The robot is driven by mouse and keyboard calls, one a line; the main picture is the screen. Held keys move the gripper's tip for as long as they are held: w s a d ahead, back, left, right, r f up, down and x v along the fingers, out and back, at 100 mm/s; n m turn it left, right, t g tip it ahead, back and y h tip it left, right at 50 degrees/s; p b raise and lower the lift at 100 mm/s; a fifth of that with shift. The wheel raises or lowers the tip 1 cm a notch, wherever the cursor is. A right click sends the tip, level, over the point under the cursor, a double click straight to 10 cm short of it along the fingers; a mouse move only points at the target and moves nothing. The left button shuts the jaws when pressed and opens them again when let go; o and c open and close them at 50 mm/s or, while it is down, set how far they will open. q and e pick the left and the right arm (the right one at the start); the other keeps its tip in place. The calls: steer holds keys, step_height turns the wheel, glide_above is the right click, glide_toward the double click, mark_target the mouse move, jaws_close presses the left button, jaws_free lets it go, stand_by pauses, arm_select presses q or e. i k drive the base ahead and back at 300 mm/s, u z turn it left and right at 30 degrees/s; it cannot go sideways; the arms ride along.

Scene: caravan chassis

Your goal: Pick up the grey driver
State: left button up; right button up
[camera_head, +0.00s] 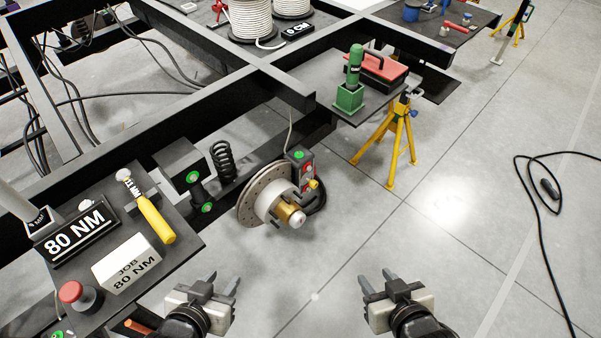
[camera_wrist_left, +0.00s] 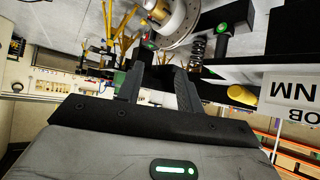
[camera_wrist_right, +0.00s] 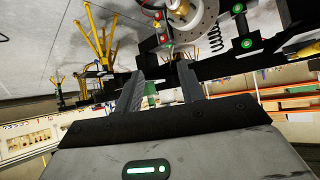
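A light grey rounded shaft (camera_head: 14,203) enters at the left edge of the head view and leans into a grey block with a small dark label (camera_head: 42,222). It may be the grey driver, but it is cut off, so I cannot tell for sure. My left gripper (camera_head: 224,278) is open and empty, well to the right of it, off the front of the dark shelf. My right gripper (camera_head: 377,276) is open and empty over bare floor. Both wrist views show parted fingers with nothing between them.
The dark shelf (camera_head: 185,262) holds an 80 NM sign (camera_head: 75,232), a white job block (camera_head: 127,262), a yellow-handled tool (camera_head: 156,218) and a red button (camera_head: 72,292). A brake hub (camera_head: 262,198) stands ahead. A green tool (camera_head: 354,65) stands in a green holder (camera_head: 349,98).

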mark_target(13, 201)
steer(key=k, duration=0.6)
steer(key=z, duration=0.2)
steer(key=i, duration=1.2)
steer(key=u, duration=2.25)
steer(key=k, duration=0.25)
steer(key=u, duration=2.4)
steer(key=i, duration=0.15)
steer(key=z, duration=1.85)
